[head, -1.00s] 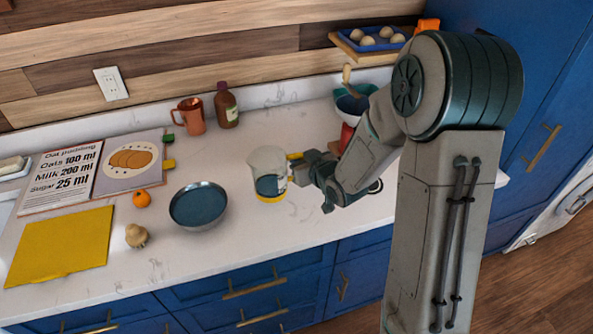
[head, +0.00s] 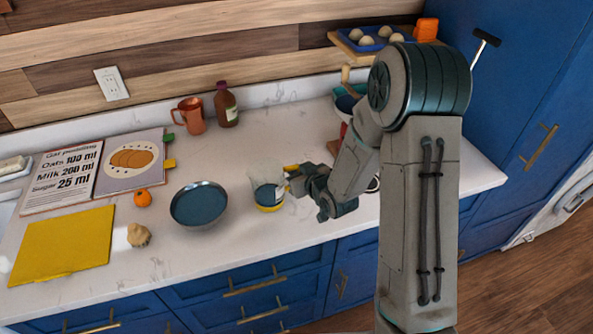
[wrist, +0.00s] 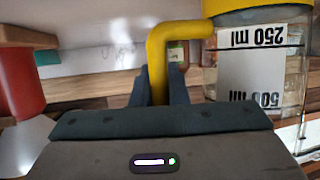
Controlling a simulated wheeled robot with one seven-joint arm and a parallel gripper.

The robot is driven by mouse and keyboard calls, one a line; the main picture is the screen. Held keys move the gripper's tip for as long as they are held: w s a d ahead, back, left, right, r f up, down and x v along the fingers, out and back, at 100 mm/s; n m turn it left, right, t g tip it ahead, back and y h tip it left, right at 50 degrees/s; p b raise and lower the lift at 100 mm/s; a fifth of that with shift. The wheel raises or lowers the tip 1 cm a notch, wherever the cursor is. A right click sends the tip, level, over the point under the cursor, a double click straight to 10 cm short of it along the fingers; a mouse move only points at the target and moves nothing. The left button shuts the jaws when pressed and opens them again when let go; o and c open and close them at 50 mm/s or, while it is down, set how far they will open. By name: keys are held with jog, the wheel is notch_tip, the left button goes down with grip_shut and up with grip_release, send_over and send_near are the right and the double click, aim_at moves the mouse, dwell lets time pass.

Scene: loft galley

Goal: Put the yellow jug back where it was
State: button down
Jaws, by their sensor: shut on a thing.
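The yellow jug (head: 267,191) is a clear measuring jug with a yellow base and yellow handle. It is upright at the middle of the counter, right of the metal bowl. I cannot tell whether its base touches the counter. My gripper (head: 290,184) is at its right side, shut on the handle. In the wrist view the jug (wrist: 262,65) appears upside down, with 250 ml and 500 marks on a white label. The yellow handle (wrist: 158,55) lies between my gripper's fingers (wrist: 160,88). The lower part of the jug looks dark teal in the head view.
The metal bowl (head: 199,204) stands close left of the jug. A copper mug (head: 190,115) and brown bottle (head: 225,105) stand behind. An orange (head: 142,197), a yellow board (head: 62,245) and an open recipe book (head: 62,177) are left. Counter (head: 240,235) in front is clear.

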jog(key=shift+f, duration=0.2)
jog(key=c, duration=1.4)
grip_release()
jog(key=shift+c, duration=0.2)
jog(key=shift+r, duration=0.1)
